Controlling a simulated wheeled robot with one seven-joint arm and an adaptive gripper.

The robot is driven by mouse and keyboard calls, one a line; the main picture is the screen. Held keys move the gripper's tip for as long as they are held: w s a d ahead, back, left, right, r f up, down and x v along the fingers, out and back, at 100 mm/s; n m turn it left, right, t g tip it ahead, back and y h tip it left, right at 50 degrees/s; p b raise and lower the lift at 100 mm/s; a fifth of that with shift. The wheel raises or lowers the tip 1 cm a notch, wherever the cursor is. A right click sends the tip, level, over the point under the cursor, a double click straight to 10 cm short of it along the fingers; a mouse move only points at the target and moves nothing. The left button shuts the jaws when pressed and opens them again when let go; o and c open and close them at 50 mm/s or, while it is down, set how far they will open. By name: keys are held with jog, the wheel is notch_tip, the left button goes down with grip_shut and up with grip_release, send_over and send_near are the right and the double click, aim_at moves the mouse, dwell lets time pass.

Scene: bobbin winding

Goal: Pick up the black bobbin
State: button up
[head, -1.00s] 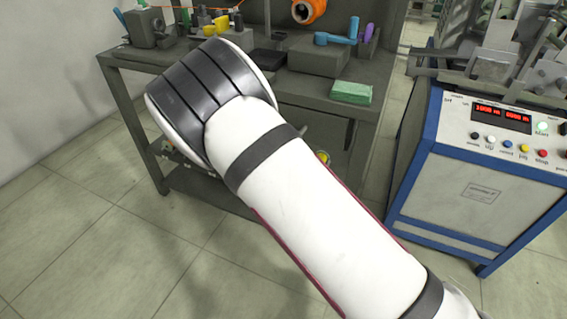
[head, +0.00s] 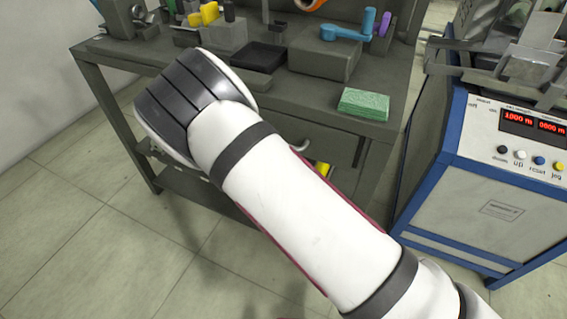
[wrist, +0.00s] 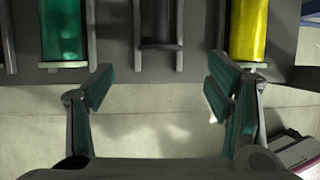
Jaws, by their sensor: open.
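The black bobbin (wrist: 158,20) shows in the wrist view as a dark cylinder in a grey holder at the top middle, partly cut off by the frame edge. A green bobbin (wrist: 63,30) sits to its left and a yellow bobbin (wrist: 248,28) to its right. My gripper (wrist: 162,88) is open and empty, its two fingers apart just below the holders in the picture, with the black bobbin's slot lying between their lines. In the head view my own arm hides the gripper and the black bobbin; a bit of yellow (head: 322,169) shows beneath the bench top.
The grey workbench (head: 120,57) carries a green sponge-like block (head: 363,104), a dark tray (head: 258,57), a grey box (head: 325,60) and a blue handle (head: 347,30). A blue-and-white machine (head: 490,180) with red displays stands at the right. The tiled floor in front is clear.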

jog(key=shift+b+x, duration=1.9)
jog(key=shift+x, duration=1.9)
jog(key=shift+c, duration=0.5)
jog(key=c, duration=1.2)
